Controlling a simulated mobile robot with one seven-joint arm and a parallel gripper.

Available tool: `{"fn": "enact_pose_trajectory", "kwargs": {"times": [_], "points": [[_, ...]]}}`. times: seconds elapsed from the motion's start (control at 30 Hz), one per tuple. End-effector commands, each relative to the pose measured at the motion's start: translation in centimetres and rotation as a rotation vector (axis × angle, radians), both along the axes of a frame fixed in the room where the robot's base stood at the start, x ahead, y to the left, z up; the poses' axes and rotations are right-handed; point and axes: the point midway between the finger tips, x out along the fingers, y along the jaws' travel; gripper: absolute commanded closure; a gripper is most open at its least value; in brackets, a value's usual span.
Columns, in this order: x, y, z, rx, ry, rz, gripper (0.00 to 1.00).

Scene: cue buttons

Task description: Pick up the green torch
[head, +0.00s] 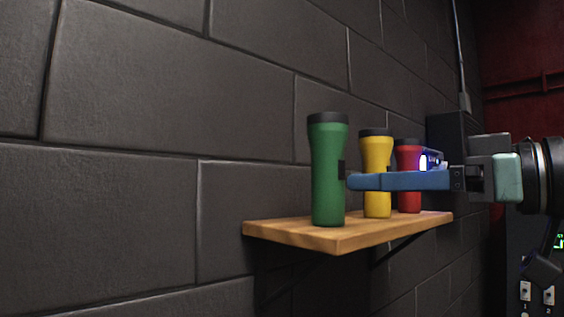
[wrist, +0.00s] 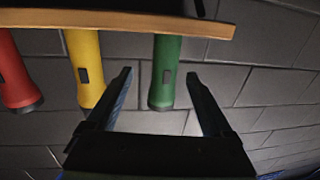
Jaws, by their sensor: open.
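The green torch (head: 328,178) stands upright with a black cap at the front left end of the wooden shelf. My gripper (head: 360,181) reaches in from the right at the torch's mid height, its blue finger ending beside the torch's right side. The gripper is open and holds nothing. I cannot tell whether a finger touches the torch.
A yellow torch (head: 376,150) and a red torch (head: 408,200) stand farther along the shelf (head: 290,232), partly behind my finger. A dark block wall (head: 170,90) backs the shelf. Space left of the green torch is free. Numbered switches (head: 537,293) show at lower right.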

Motion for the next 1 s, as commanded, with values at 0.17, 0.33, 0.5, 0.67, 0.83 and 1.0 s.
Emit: {"fn": "enact_pose_trajectory", "kwargs": {"times": [0.17,0.33,0.5,0.67,0.83,1.0], "points": [[0.9,1.5,0.5,0.001,0.002,0.014,0.14],[2.8,4.2,0.5,0.002,0.003,0.014,0.14],[4.0,5.7,0.2,0.003,0.002,0.011,0.14],[4.5,6.5,0.2,0.003,0.002,0.011,0.14],[5.5,8.6,-0.2,0.002,0.003,0.012,0.14],[6.6,10.2,-0.4,0.003,0.002,0.012,0.14]]}}
